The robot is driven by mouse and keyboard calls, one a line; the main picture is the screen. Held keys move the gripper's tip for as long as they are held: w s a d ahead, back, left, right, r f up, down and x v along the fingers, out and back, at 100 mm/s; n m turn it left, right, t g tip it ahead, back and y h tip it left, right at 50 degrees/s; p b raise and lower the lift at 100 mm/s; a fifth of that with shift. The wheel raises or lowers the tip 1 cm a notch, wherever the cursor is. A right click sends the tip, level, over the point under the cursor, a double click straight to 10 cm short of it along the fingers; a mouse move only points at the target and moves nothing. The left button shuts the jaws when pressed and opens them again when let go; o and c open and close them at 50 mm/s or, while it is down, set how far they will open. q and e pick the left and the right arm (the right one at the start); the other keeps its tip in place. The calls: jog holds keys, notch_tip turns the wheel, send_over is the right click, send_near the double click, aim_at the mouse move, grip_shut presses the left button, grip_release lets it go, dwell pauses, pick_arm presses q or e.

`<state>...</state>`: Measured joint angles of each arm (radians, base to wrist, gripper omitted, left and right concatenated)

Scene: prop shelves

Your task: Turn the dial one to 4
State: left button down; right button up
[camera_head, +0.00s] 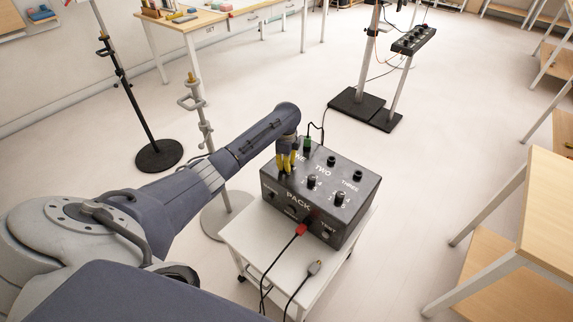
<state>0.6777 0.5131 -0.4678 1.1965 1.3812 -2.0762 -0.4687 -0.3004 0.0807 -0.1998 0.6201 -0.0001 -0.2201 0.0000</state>
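The dark control box (298,200), marked PACK and TEST, stands on a small white cart (248,235). Its top carries the labels ONE, TWO and THREE. The dial under TWO (312,181) and the dial under THREE (338,198) are black knobs with small marks around them, too small to read. My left gripper (286,163), with yellow fingers, points down at the box's top left, by the label ONE. It hides dial one and its pointer. I cannot tell whether the fingers touch or grip the dial. My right gripper is out of view.
A green plug (307,145) with a black cable sits at the box's back. A red plug (301,230) is at the front, and a grey plug (314,267) lies on the cart. A metal stand (205,130) is close beside my arm. Wooden shelves (545,200) stand right.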

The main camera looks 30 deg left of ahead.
pick_arm(q)
jog(key=shift+d+m, duration=0.2)
jog(key=shift+m, duration=0.2)
jog(key=c, duration=1.1)
grip_release()
jog(key=shift+a+r, duration=0.15)
jog(key=shift+r, duration=0.4)
notch_tip(320, 180, up, 11)
jog(key=shift+f, duration=0.1)
